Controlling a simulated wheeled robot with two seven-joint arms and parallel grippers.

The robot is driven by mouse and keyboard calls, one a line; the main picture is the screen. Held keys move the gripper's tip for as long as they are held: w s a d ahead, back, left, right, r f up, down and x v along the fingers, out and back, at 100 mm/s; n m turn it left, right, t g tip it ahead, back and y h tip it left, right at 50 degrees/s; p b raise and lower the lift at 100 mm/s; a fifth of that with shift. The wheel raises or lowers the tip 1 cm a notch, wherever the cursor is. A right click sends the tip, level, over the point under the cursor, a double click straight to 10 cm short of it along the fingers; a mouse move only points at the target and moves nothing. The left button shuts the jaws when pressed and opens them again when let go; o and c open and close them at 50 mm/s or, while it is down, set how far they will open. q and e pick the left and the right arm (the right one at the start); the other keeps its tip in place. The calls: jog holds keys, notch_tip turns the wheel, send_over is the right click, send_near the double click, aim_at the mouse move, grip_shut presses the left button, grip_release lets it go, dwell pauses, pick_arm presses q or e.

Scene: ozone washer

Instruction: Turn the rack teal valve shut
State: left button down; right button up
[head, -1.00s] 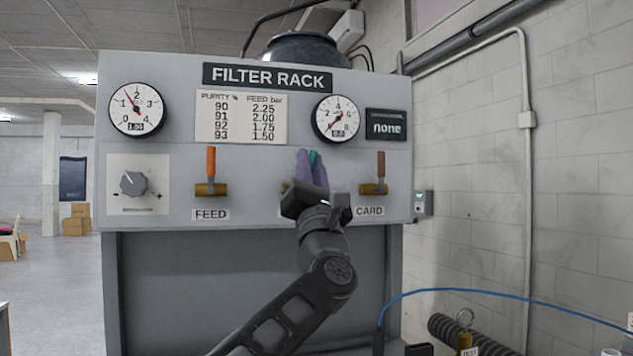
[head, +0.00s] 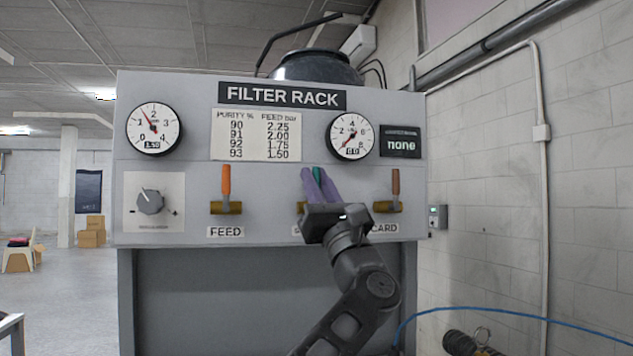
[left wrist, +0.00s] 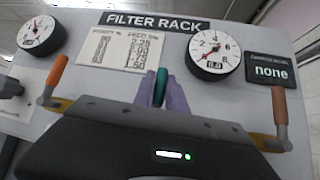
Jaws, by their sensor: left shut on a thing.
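The teal valve handle (head: 317,172) stands upright on the filter rack's front panel, between the feed lever and the right-hand lever. My left gripper (head: 319,181) is at the handle, its purple fingers on either side of it. In the left wrist view the teal handle (left wrist: 160,88) shows between the two purple fingers (left wrist: 161,92), which are shut on it. The valve body and most of its label are hidden behind the gripper. My right gripper is not in view.
The orange-handled feed lever (head: 226,181) and the brown-handled right lever (head: 395,183) flank the gripper closely, both upright. A regulator knob (head: 150,201) is at the left. Gauges (head: 154,129) sit above. A blue hose (head: 480,309) runs at lower right.

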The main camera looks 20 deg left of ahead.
pick_arm(q)
jog(key=c, duration=1.4)
grip_release()
jog(key=shift+o, duration=0.2)
jog(key=shift+f, duration=0.1)
jog(key=b+v, duration=0.5)
jog(key=v, duration=0.2)
jog(key=shift+s+d+f, duration=0.15)
jog(key=shift+s+d, duration=0.1)
